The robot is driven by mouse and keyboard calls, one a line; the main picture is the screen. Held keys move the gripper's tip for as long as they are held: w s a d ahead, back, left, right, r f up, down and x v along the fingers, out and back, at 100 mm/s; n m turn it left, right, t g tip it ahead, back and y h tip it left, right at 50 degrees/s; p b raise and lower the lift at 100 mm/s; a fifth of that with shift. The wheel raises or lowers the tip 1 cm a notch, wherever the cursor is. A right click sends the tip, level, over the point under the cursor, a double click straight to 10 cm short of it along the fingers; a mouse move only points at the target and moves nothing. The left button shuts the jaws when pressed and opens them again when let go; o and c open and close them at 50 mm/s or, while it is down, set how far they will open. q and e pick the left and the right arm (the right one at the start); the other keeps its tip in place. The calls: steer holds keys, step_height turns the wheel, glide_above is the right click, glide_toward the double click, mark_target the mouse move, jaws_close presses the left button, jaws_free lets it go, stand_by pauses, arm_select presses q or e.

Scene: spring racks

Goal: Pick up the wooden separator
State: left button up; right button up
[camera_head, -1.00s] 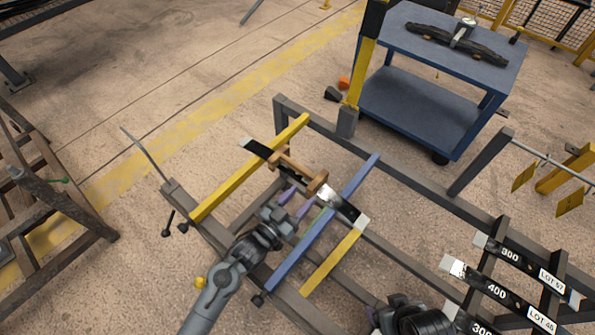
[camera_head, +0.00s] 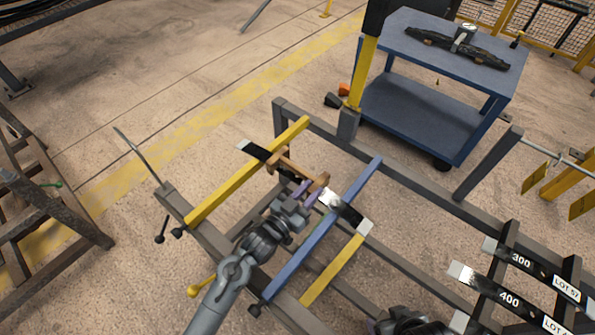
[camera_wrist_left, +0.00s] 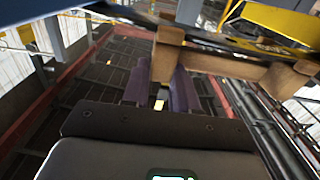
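The wooden separator (camera_head: 297,171) is a light brown piece with short legs at its ends. It lies along a black leaf spring with silver ends (camera_head: 345,210) on the rack. Contact cannot be told. My right gripper is largely cut off at the bottom edge of the head view, its fingers unclear.
A yellow bar (camera_head: 235,181) and a blue bar (camera_head: 325,228) cross the grey rack frame (camera_head: 410,176) on either side of the left gripper. More labelled springs (camera_head: 507,298) lie at the lower right. A blue cart (camera_head: 420,110) stands behind; a dark metal frame (camera_head: 50,205) stands at left.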

arm_select(q)
jaws_close()
steer(key=shift+r, duration=0.1)
